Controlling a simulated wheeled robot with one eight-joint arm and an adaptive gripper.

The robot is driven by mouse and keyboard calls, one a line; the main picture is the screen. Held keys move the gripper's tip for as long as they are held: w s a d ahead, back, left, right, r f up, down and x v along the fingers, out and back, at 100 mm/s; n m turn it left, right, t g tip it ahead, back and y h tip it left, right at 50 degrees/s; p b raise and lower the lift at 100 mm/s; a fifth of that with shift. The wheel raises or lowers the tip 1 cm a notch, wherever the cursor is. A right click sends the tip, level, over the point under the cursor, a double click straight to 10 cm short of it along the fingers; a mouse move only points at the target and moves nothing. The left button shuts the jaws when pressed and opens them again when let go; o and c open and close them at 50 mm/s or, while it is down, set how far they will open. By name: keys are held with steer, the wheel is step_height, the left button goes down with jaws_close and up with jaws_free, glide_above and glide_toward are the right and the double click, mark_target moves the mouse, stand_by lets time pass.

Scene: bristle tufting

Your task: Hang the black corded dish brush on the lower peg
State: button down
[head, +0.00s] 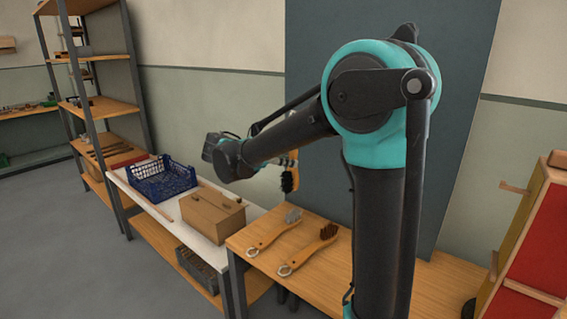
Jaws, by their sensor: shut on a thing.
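The black-bristled brush (289,181) hangs in the air in front of the dark grey panel, bristles down, with an orange-tan part above them. My gripper (284,160) is at its upper part and shut on it; the fingers are small and partly hidden by my arm. The brush's cord cannot be made out. At the right edge, a wooden stand with red panels has a wooden bar (515,188) sticking out to the left and another wooden piece (533,292) lower down. I cannot tell whether these are the pegs.
Two wooden-handled brushes, one grey-bristled (293,216) and one brown-bristled (328,232), lie on the wooden bench (345,262). A wooden box (212,213) and blue crate (163,183) stand on the white table to the left. My arm blocks part of the panel (300,60).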

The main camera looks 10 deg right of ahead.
steer(key=w+d+f, duration=0.1)
steer(key=w+d, duration=0.5)
steer(key=shift+f, duration=0.2)
stand_by(0.7)
stand_by(0.6)
steer(key=c, duration=1.2)
jaws_free()
steer(key=shift+s+a, duration=0.1)
steer(key=shift+v, duration=3.45)
